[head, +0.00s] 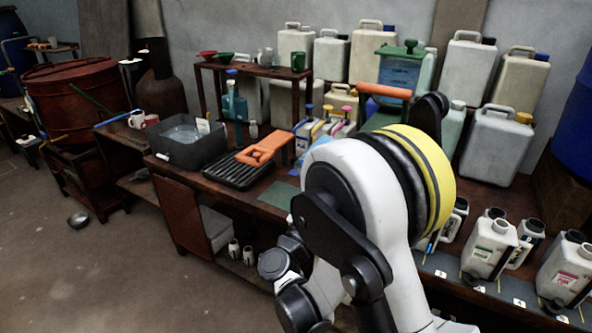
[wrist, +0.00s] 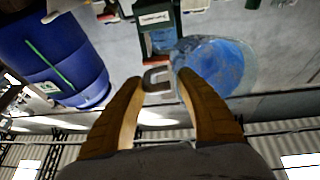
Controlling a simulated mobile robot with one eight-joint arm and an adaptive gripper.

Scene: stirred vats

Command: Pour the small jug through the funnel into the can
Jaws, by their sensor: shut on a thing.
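In the wrist view my gripper (wrist: 160,82) has its two orange-brown fingers on either side of a small grey loop-shaped handle (wrist: 157,77). The gripper is shut on this handle. A translucent jug with blue contents (wrist: 218,65) is right beside the fingertips. The wrist view is upside down, so I cannot tell the jug's tilt. In the head view my arm hides most of the gripper, and I cannot make out the jug there. A red funnel-like piece (head: 207,54) and a green one (head: 222,57) are on the small rack. I cannot tell which vessel is the can.
A green-framed unit with a blue window (head: 400,72) stands near my arm. A grey basin (head: 186,150) and a black ribbed tray (head: 232,172) with an orange piece (head: 262,150) are on the bench. Several white canisters (head: 470,70) stand behind; bottles (head: 492,245) stand front right.

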